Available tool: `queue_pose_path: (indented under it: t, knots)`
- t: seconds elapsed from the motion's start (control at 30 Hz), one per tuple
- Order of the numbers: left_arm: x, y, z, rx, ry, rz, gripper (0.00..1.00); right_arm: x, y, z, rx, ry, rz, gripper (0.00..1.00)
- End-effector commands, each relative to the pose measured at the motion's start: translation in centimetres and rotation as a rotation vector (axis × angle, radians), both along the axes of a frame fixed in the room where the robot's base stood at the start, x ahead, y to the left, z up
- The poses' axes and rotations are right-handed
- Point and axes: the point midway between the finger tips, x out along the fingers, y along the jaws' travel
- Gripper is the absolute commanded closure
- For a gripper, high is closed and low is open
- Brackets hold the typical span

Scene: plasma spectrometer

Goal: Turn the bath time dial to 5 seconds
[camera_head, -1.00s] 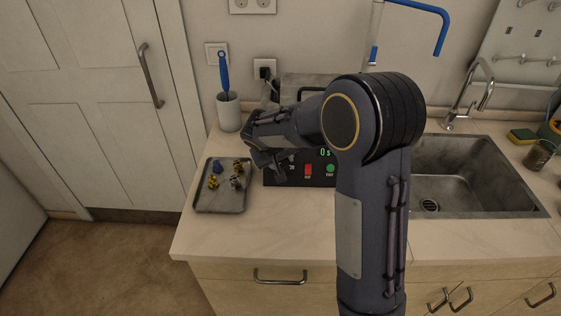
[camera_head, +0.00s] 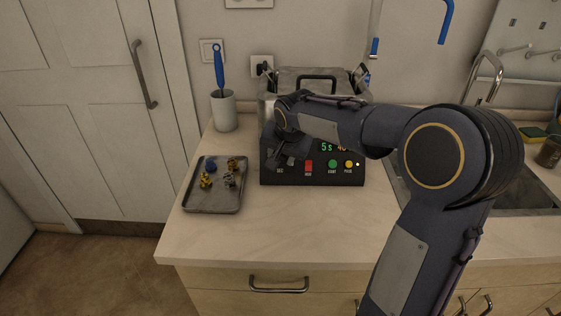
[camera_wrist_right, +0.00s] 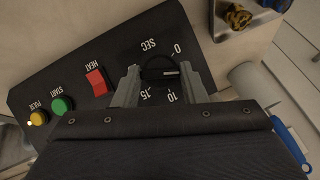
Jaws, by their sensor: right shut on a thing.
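The black bath time dial (camera_wrist_right: 158,72) shows in the right wrist view on the panel, between the marks SEC, 0, 10 and 15, which appear upside down. My right gripper (camera_wrist_right: 160,85) is shut on the dial, one finger on each side. The dial's white pointer line points right, toward the finger that covers the scale between 0 and 10. In the head view the right gripper (camera_head: 282,156) is at the left of the bath's front panel (camera_head: 312,178) and hides the dial. The green display (camera_head: 327,147) reads 5 s. My left gripper is not in view.
A red HEAT switch (camera_head: 308,165), green START button (camera_head: 332,165) and yellow PULSE button (camera_head: 348,165) sit right of the dial. A grey tray (camera_head: 213,206) with small parts and a cup (camera_head: 225,112) with a blue-handled tool stand left. The counter front is clear.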

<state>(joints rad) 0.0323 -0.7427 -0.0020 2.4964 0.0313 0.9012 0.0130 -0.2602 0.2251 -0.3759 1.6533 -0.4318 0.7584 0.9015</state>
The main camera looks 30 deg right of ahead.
Motion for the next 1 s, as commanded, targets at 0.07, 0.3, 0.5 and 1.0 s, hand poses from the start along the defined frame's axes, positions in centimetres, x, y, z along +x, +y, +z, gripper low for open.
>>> queue_pose_path:
  t: [0.07, 0.3, 0.5, 1.0]
  knots:
    - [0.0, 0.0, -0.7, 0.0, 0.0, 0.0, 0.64, 0.0, -0.1, -0.3, 0.031, -0.02, -0.028, 0.85]
    - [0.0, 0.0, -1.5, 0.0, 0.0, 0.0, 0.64, -0.1, -0.1, -0.1, 0.091, -0.056, -0.083, 0.85]
    - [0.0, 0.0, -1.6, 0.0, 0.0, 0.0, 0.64, -0.1, -0.1, -0.1, 0.109, -0.066, -0.102, 0.85]
    - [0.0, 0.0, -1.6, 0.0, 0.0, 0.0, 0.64, -0.1, -0.1, 0.0, 0.111, -0.067, -0.103, 0.47]
